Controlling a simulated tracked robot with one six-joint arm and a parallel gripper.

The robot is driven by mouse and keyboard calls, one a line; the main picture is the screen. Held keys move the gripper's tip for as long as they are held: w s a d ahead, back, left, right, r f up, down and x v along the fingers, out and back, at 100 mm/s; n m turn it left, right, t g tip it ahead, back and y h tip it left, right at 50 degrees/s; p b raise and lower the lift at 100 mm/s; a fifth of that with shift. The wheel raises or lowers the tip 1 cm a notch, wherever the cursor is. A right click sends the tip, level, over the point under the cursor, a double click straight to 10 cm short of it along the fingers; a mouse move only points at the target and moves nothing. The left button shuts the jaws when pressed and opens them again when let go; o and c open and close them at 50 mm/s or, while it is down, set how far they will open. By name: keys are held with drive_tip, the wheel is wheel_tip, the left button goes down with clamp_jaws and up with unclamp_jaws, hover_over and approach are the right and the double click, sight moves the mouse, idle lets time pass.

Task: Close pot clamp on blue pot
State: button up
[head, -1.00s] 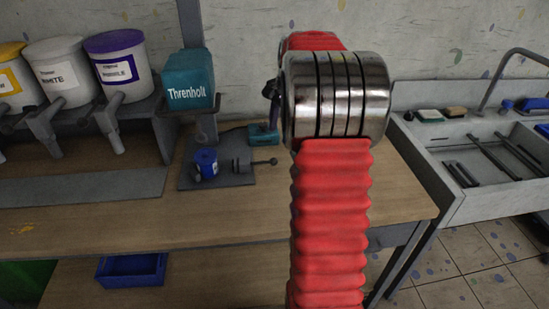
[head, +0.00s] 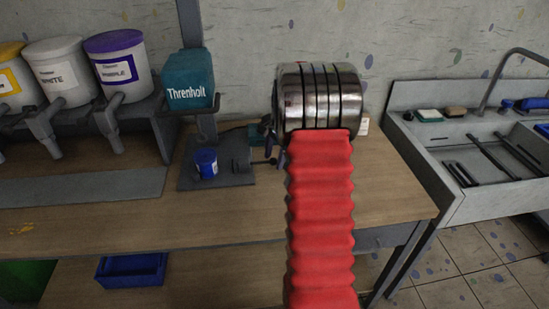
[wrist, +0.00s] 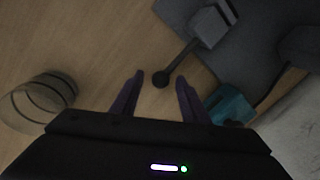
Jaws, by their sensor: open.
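The blue pot (head: 206,163) stands upright on the grey plate of the pot clamp (head: 215,181) on the bench in the head view. The clamp's jaw block (head: 237,166) is to its right, apparently with a gap between them. In the wrist view the clamp block (wrist: 209,26) has a dark rod (wrist: 182,55) ending in a round knob (wrist: 161,79). My gripper (wrist: 160,83) is open, with the knob between or just beyond its fingertips; contact cannot be told. In the head view my gripper (head: 270,154) is right of the plate, partly hidden by my arm. The pot is not in the wrist view.
A teal machine marked Threnholt (head: 189,82) rises behind the plate. A small teal object (wrist: 229,105) lies close to my right finger. A clear cylinder (wrist: 40,101) stands at left in the wrist view. A sink (head: 485,150) is at right; the front bench is clear.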

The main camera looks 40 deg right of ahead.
drive_tip(key=shift+f, duration=0.25)
drive_tip(key=shift+c, duration=0.5)
clamp_jaws()
